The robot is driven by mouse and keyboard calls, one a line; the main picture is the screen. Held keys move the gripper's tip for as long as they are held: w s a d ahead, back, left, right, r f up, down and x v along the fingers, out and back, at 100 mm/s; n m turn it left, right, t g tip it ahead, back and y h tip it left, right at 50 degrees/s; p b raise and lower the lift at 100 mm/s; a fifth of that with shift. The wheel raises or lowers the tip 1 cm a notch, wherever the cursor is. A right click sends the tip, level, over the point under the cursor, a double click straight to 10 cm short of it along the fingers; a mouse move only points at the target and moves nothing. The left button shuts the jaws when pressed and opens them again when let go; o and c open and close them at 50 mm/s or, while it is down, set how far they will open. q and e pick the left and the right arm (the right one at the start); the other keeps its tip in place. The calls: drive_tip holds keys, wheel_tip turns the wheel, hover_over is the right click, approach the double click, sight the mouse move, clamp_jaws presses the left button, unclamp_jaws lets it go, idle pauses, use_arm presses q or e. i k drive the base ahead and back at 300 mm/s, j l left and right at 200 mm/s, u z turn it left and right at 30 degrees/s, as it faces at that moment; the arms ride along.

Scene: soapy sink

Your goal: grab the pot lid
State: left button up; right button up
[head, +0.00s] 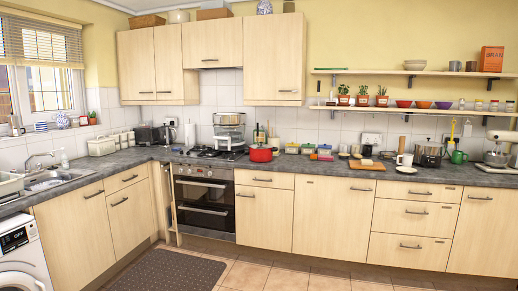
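A red pot (261,154) stands on the counter just right of the hob. Its top looks covered, but it is too small to tell the lid clearly from the pot. A tall stacked steamer (229,120) stands at the back of the hob. Whether it has a separate lid is hard to make out. Neither of my grippers is in the head view, and both pots are well away across the room.
The sink (55,180) and washing machine (22,255) are at left. A dark mat (165,271) lies on the otherwise clear tiled floor before the oven (205,203).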

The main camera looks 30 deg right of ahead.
sight(261, 144)
drive_tip(key=i+j, duration=0.5)
drive_tip(key=i, duration=0.2)
drive_tip(key=i+j, duration=0.3)
drive_tip(key=i, duration=0.2)
drive_tip(key=i+l, duration=0.9)
drive_tip(key=i, duration=0.15)
